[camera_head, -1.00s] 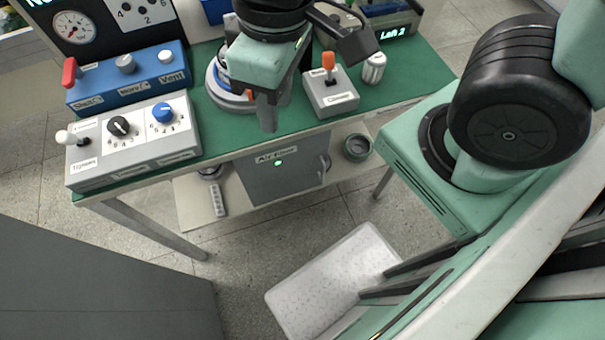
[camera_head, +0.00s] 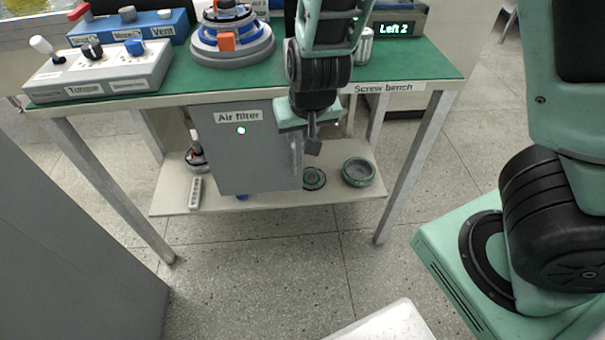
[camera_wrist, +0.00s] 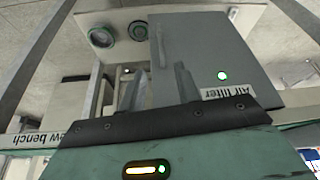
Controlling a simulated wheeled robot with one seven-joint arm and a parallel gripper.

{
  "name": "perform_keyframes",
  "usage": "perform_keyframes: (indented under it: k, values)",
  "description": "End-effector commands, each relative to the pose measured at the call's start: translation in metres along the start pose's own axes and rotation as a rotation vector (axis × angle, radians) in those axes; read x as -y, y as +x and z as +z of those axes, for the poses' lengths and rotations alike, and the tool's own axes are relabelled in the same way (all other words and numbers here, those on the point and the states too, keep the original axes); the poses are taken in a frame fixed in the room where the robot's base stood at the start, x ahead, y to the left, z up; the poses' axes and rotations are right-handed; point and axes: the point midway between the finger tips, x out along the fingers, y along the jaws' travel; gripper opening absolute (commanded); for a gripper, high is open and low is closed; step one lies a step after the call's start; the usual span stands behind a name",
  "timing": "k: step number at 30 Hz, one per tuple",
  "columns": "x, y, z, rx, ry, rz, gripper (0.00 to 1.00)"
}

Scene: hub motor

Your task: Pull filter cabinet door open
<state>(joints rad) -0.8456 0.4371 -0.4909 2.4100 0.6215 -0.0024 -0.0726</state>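The filter cabinet's grey front, labelled "Air filter" (camera_head: 235,160), hangs below the bench top with a small lit green-white spot under the label. It also shows upside down in the wrist view (camera_wrist: 215,50). A pale upright handle (camera_head: 297,160) shows near its right edge. My gripper (camera_head: 312,145) points down just right of that edge, below the bench top. In the wrist view, my gripper (camera_wrist: 161,75) has its two fingers apart, with the cabinet's edge showing between and beyond them. Whether the fingers touch the handle, and whether the door is ajar, I cannot tell.
The green bench top (camera_head: 420,60) is above the gripper, with a bench leg (camera_head: 412,165) to the right. A round dark green-rimmed part (camera_head: 358,172) lies on the lower shelf (camera_head: 220,204). Control boxes stand on top at left. Floor in front is mostly clear.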

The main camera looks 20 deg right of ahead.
Motion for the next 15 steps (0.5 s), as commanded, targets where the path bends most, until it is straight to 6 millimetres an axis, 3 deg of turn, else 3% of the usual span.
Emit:
perform_keyframes:
  k: [15]
  values:
    - [-0.001,0.101,0.003,0.005,0.003,0.0,0.33]
